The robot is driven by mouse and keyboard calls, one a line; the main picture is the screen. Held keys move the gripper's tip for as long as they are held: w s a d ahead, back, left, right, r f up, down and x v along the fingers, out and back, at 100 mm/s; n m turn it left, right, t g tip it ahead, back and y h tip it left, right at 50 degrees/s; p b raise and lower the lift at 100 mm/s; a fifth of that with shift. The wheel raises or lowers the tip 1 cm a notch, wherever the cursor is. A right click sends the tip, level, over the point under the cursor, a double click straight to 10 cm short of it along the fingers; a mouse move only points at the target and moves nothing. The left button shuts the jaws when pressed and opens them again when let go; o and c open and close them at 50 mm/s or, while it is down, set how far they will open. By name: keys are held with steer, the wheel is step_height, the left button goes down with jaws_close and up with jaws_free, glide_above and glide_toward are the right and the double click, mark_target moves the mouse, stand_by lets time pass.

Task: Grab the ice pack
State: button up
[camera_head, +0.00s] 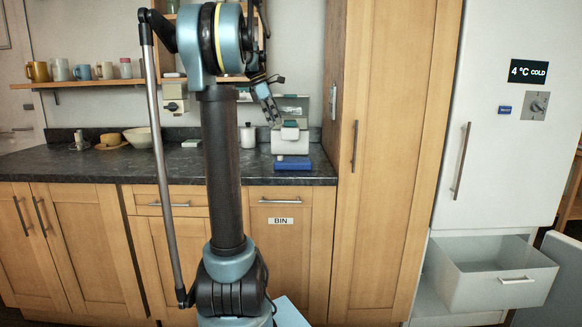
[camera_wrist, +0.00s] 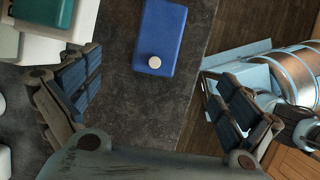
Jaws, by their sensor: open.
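The ice pack is a flat blue block with a round white cap. It lies on the dark countertop near its front edge, and shows in the head view (camera_head: 293,163) and at the top middle of the wrist view (camera_wrist: 168,22). My gripper (camera_head: 268,104) is above the counter, up and left of the ice pack in the head view. In the wrist view my gripper (camera_wrist: 150,76) has its fingers spread wide and empty. The ice pack shows between and beyond the fingers, apart from them.
A white box with an open lid (camera_head: 283,146) stands just behind the ice pack. A white canister (camera_head: 247,137) is to its left. A tall wooden cabinet (camera_head: 380,140) bounds the counter at right. An open drawer (camera_head: 490,283) sticks out below the fridge (camera_head: 500,130).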

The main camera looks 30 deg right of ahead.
mark_target(292, 160)
steer(key=x, duration=1.7)
steer(key=shift+w, duration=0.1)
steer(key=c, duration=1.4)
